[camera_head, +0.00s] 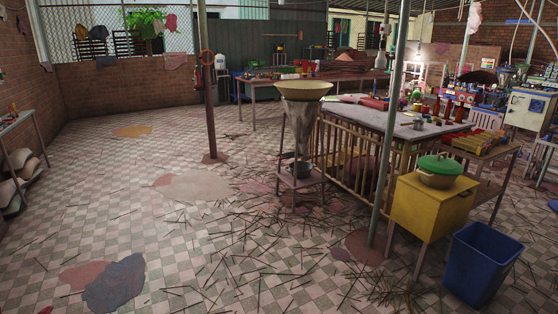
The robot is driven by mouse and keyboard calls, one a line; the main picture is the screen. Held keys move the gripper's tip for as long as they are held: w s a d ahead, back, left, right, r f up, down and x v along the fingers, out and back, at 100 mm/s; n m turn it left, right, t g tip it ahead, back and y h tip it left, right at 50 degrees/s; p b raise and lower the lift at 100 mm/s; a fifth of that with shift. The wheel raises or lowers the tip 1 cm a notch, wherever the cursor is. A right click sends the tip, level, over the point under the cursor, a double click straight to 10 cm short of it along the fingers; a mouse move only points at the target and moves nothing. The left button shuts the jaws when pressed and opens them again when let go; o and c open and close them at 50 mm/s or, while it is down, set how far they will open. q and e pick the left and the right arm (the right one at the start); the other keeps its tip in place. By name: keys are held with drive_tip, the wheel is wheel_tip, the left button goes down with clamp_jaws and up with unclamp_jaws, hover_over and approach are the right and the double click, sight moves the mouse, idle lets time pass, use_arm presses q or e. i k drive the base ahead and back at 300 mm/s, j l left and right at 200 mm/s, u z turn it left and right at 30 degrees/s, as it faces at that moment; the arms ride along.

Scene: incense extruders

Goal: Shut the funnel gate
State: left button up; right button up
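A tall metal funnel (302,122) with a wide, pale yellowish bowl on top (303,90) stands on a stand just right of the middle of the head view. Its narrow lower end points down into the stand, over a small dark pot-like thing (301,168). The gate of the funnel is too small to make out, and I cannot tell whether it is open or shut. Neither of my grippers shows in the head view.
A railed table (400,120) stands right of the funnel. A post (209,90) rises left of it, another (392,130) right. A yellow cabinet (428,205) and blue bin (482,262) stand at front right. Sticks litter the floor; the left floor (90,190) is mostly clear.

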sight(285, 156)
drive_tip(key=i, duration=1.35)
drive_tip(key=i+z, duration=0.1)
drive_tip(key=i, duration=2.65)
drive_tip(key=i+z, duration=0.1)
drive_tip(key=i, duration=1.3)
